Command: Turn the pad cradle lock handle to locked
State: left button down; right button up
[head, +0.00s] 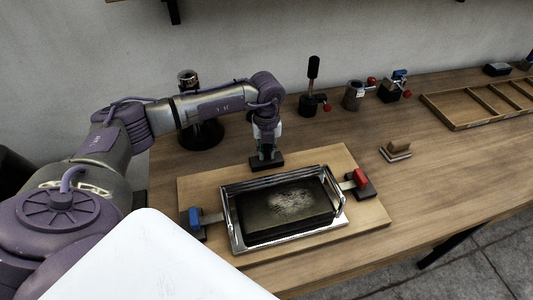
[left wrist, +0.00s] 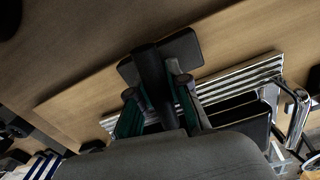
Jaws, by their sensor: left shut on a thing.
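The metal pad cradle (head: 228,215) holds a dark pad (head: 285,205) with a pale worn patch, on a wooden board. A black base (head: 267,162) stands at the cradle's back edge. My left gripper (head: 266,146) points down over this base. In the left wrist view, the left gripper (left wrist: 158,108) has its green-lined fingers shut on a dark upright handle (left wrist: 150,72) that rises from the black base (left wrist: 181,48). The gripper hides much of the handle, so its lock position is unclear. My right gripper is not in view.
A blue clamp (head: 194,217) is at the cradle's left and a red clamp (head: 360,180) at its right. A small wooden-backed block (head: 397,149), a black-handled tool (head: 313,80) and a divided tray (head: 470,108) are farther right. The front right of the table is clear.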

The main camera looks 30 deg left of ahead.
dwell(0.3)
pick_arm(q)
jog(key=c, duration=1.1)
grip_release()
jog(key=shift+c, duration=0.2)
notch_tip(320, 180, up, 12)
jog(key=shift+r, duration=0.1)
